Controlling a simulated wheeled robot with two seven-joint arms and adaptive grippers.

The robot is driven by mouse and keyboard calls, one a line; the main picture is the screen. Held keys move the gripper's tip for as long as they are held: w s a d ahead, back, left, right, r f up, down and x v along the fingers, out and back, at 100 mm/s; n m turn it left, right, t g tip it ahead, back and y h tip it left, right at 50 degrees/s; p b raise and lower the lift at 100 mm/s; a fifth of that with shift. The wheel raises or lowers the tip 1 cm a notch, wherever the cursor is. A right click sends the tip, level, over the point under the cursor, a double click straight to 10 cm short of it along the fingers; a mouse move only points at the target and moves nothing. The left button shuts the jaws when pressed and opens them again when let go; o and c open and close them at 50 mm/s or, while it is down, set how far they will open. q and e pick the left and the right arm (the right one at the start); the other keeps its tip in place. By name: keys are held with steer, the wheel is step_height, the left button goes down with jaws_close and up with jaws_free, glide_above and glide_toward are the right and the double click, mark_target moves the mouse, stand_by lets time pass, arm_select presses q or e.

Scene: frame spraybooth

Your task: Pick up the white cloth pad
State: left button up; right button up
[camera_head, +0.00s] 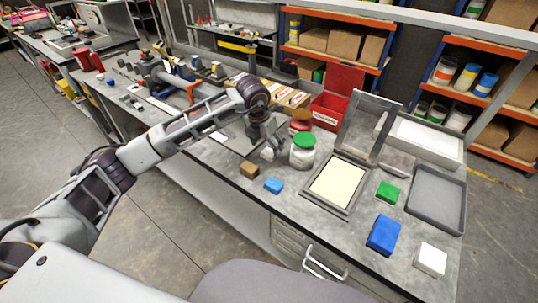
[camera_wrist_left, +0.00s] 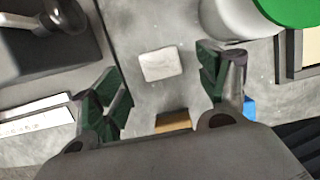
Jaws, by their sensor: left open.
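A small white pad (camera_wrist_left: 161,64) lies flat on the grey bench top in the left wrist view, in line with the gap between my fingers and a little beyond the fingertips. In the head view a small white patch (camera_head: 267,154) shows just under my left gripper (camera_head: 264,140), partly hidden by it. My left gripper, also seen in the left wrist view (camera_wrist_left: 163,85), is open and empty, pointing down above the bench. A second white block (camera_head: 432,259) lies at the bench's near right corner. My right gripper is not in view.
A jar with a green lid (camera_head: 303,150) stands close right of my left gripper. A brown block (camera_head: 249,169) and a light blue block (camera_head: 274,185) lie nearer. A framed screen (camera_head: 338,185), green block (camera_head: 388,192) and blue block (camera_head: 383,235) are farther right.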

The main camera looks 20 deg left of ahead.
mark_target(269, 152)
arm_select(q)
steer(key=shift+x, duration=2.4)
steer(key=shift+s+a, duration=0.1)
steer(key=shift+s, duration=0.05)
steer(key=c, duration=0.9)
